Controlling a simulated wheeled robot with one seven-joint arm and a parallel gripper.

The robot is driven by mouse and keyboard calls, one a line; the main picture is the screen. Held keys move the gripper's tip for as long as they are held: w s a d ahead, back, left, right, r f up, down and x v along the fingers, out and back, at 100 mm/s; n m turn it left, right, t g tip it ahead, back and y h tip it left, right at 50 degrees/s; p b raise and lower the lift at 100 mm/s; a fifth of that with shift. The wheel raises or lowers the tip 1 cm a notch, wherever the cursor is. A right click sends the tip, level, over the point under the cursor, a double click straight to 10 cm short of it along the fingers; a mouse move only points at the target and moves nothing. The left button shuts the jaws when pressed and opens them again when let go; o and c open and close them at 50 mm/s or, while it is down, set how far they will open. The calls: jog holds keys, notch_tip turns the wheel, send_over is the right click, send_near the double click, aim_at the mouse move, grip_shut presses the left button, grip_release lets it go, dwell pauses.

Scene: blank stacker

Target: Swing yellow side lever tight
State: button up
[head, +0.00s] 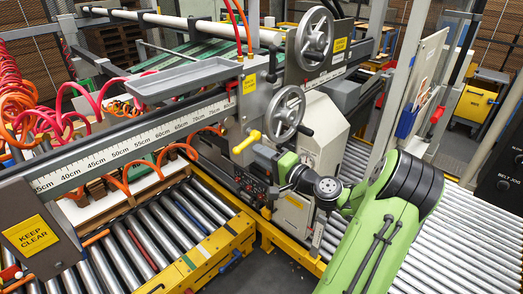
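The yellow side lever (246,142) is on the grey machine head, just left of the lower handwheel. Its round end is at the upper right and its grip slants down to the lower left. My green arm reaches in from the lower right, and its end, my gripper (265,156), is close to the lever on its lower right side. The fingers are small and partly hidden by my wrist. I cannot tell whether they touch the lever or whether they are open.
Two grey handwheels (283,112) sit beside and above the lever. A measuring rail (120,146) runs to the left. Red and orange coiled hoses (75,118) hang at the left. Roller conveyors (150,240) with yellow frames lie below, and a white cabinet (322,130) stands behind my wrist.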

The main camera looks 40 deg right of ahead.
aim_at(246, 146)
jog(key=shift+w+a+r+p, duration=0.1)
jog(key=shift+w+p, duration=0.4)
jog(key=shift+w, duration=1)
jog(key=shift+w+a+p, duration=0.1)
jog(key=shift+w+p, duration=0.4)
jog(key=shift+w, duration=1)
jog(key=d+f+n+b, duration=0.55)
jog(key=n+b, duration=1.05)
jog(key=b, duration=0.6)
jog(key=s+r+b, duration=0.1)
jog(key=s+b, duration=0.2)
jog(key=s, duration=0.6)
jog(key=shift+d, duration=0.1)
